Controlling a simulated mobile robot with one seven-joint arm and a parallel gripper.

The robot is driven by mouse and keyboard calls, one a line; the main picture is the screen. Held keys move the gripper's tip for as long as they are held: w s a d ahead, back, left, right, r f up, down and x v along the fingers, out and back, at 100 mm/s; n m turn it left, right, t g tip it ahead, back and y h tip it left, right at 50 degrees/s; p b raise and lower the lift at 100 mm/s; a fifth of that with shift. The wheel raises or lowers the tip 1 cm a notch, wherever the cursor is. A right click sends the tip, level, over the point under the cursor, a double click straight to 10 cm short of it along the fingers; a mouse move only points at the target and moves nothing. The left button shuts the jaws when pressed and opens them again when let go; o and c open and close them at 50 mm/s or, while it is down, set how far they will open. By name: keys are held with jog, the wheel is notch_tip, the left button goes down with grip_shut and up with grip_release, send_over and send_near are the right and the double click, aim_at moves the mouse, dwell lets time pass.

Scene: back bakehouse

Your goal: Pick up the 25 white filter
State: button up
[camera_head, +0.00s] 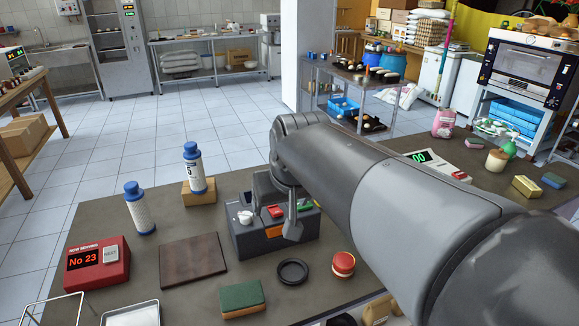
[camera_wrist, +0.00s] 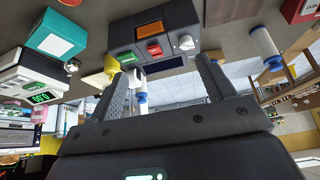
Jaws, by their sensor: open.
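A white filter with a blue cap (camera_head: 195,170) stands upright on a wooden block, with dark print whose last figure looks like 5. A second white filter with a blue cap (camera_head: 140,212) stands upright on the counter to its left; no number is readable on it. In the wrist view, which is upside down, a white filter (camera_wrist: 264,45) shows at the right. Another blue-and-white upright thing (camera_wrist: 140,88) shows beside the left finger, partly hidden; I cannot tell whether it is a filter. My gripper (camera_wrist: 165,78) is open and empty, over the dark box by the filters.
The dark box (camera_head: 250,241) with coloured buttons stands under my gripper. Around it are a red number display (camera_head: 95,266), a brown board (camera_head: 193,259), a black ring (camera_head: 292,271), a red button (camera_head: 343,263) and a green sponge (camera_head: 241,297). My arm hides the counter's middle right.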

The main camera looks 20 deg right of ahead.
jog(key=w+d, duration=0.4)
jog(key=w, duration=0.6)
jog(key=w+d, duration=0.4)
jog(key=w, duration=0.6)
jog(key=w+d+f+m, duration=0.2)
jog(key=w+d+f, duration=0.3)
jog(key=w+d, duration=0.6)
jog(key=shift+t+h, duration=0.3)
jog(key=shift+h, duration=0.1)
jog(key=shift+w+a+r+x, duration=0.15)
jog(key=shift+w+a+x, duration=0.2)
jog(key=shift+x, duration=1.7)
jog(key=shift+w+a+r+x, duration=0.15)
jog(key=shift+w+a+x, duration=0.2)
jog(key=shift+x, duration=1.75)
jog(key=shift+w+a+r+x, duration=0.25)
jog(key=shift+a+x, duration=0.1)
jog(key=shift+x, duration=1.7)
jog(key=shift+c, duration=0.4)
jog(key=c, duration=1.5)
jog(key=shift+c, duration=0.2)
